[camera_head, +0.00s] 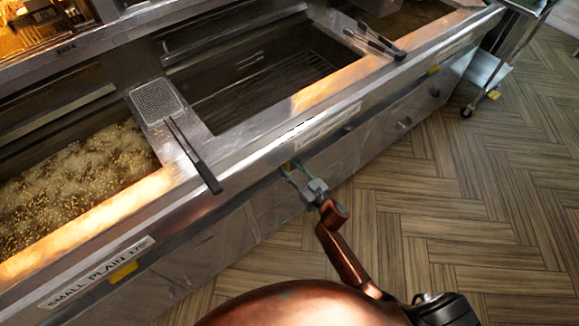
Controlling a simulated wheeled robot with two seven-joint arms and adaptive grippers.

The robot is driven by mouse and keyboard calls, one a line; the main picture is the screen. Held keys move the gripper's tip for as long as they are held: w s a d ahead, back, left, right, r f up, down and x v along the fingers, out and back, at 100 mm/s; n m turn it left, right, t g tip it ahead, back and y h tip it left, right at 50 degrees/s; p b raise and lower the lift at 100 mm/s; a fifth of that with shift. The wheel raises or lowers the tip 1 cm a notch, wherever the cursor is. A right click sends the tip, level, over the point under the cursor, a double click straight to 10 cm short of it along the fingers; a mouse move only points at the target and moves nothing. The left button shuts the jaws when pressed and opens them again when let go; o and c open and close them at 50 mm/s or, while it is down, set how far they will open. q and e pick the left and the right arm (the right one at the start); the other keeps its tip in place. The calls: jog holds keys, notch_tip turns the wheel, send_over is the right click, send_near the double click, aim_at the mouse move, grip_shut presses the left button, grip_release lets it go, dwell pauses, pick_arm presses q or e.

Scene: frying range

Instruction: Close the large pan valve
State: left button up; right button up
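The fryer front (225,240) runs diagonally across the view. A label plate (325,130), too small to read, is on the rail below the middle pan (250,85). A small yellow part (287,166) shows on the front below that rail and may belong to the valve there. My copper-coloured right arm reaches up from the bottom, and its grey gripper (297,176) is right at this yellow part. The gripper largely hides that spot. I cannot tell whether its fingers touch or hold anything. My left gripper is out of view.
A strainer (157,102) and tongs (375,42) lie on the dividers. A wheeled trolley (490,70) stands right. The wooden floor (470,210) is clear.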

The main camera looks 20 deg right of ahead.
jog(key=shift+c, duration=0.3)
grip_shut()
